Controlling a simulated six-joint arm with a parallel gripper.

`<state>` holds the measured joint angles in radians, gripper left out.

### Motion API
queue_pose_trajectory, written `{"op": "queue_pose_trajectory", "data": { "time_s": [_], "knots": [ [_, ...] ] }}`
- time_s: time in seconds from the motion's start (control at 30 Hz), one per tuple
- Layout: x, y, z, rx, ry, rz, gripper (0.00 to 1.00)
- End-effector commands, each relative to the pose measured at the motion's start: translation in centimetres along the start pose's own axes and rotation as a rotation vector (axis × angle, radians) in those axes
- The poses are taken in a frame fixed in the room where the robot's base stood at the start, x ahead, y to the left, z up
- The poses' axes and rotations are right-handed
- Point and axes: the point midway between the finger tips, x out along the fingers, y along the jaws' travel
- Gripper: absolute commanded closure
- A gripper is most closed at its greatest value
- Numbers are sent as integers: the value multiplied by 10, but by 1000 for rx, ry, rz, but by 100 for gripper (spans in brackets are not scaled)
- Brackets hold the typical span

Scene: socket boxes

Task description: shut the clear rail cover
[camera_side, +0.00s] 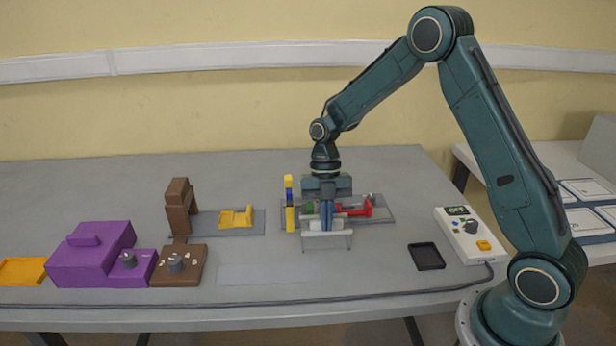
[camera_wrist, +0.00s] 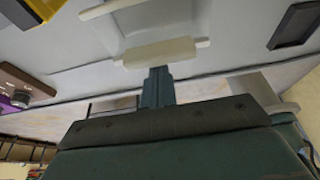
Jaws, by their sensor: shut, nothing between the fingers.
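The clear rail cover (camera_side: 327,241) is at the front of a grey base plate (camera_side: 381,210) in the side view, with a pale bar along its top. It appears to hang down at the front, though its exact angle is hard to tell. My gripper (camera_side: 326,226) points down with its blue fingers together, empty, right at the pale bar. In the wrist view my fingertips (camera_wrist: 158,72) are close against a pale bar (camera_wrist: 158,52); I cannot tell whether they touch. A red part (camera_side: 357,209) lies on the plate, partly hidden behind my gripper.
A yellow and blue post (camera_side: 289,204) stands just left of my gripper. A black tray (camera_side: 426,256) and a white control box (camera_side: 469,235) are at the right. Brown and purple boxes (camera_side: 92,255) are at the left. A cable (camera_side: 250,302) runs along the front.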

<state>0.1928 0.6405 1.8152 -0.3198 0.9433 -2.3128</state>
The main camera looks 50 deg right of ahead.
Motion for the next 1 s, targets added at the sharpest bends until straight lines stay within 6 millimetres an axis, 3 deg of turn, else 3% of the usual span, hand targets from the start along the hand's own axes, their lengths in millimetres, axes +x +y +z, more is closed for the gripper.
{"op": "queue_pose_trajectory", "data": {
  "time_s": [0.47,1.0],
  "knots": [
    [-1,0,4,0,0,0,100],
    [-22,1,64,1,0,2,100]
  ]
}}
